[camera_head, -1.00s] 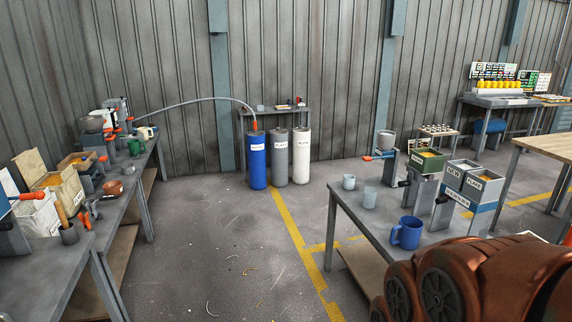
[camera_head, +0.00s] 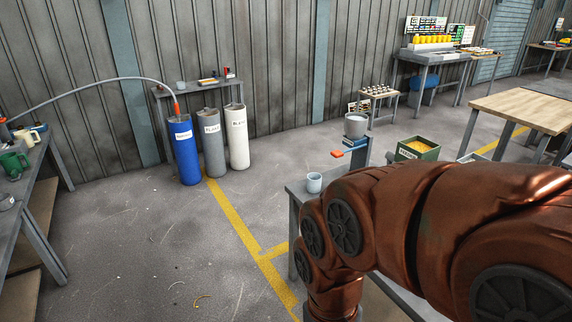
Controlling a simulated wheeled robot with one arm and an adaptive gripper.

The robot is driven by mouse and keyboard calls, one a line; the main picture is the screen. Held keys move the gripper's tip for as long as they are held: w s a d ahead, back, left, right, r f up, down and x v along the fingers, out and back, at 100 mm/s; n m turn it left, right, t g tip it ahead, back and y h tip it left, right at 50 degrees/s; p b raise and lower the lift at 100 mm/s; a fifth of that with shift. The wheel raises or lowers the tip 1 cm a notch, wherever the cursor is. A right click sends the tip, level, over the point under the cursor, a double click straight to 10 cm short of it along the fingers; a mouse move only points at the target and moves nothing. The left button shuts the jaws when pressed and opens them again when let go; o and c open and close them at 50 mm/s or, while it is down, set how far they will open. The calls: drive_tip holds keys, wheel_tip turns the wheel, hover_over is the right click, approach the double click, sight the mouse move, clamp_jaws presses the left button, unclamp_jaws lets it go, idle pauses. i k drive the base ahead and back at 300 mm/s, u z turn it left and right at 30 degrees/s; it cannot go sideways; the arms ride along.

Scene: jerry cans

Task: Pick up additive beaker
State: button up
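No label in view tells me which vessel is the additive beaker. A small pale blue-grey cup (camera_head: 314,183) stands upright on the near corner of the grey table (camera_head: 298,188) at centre right. A grey pot (camera_head: 356,125) sits on a stand with a red-orange handle behind the cup. Another small pale cup (camera_head: 181,86) is on the back shelf. My copper arm comes in from the right and covers most of the grey table. My gripper is out of view.
Blue (camera_head: 185,150), grey (camera_head: 212,143) and white (camera_head: 237,136) cylinders stand by the back wall, with a hose at the blue one. A green box (camera_head: 418,149) of yellow contents is behind my arm. A workbench (camera_head: 22,200) is at left. The middle floor is clear.

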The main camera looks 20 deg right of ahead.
sight(313, 185)
drive_tip(key=i, duration=3.95)
drive_tip(key=z, duration=1.75)
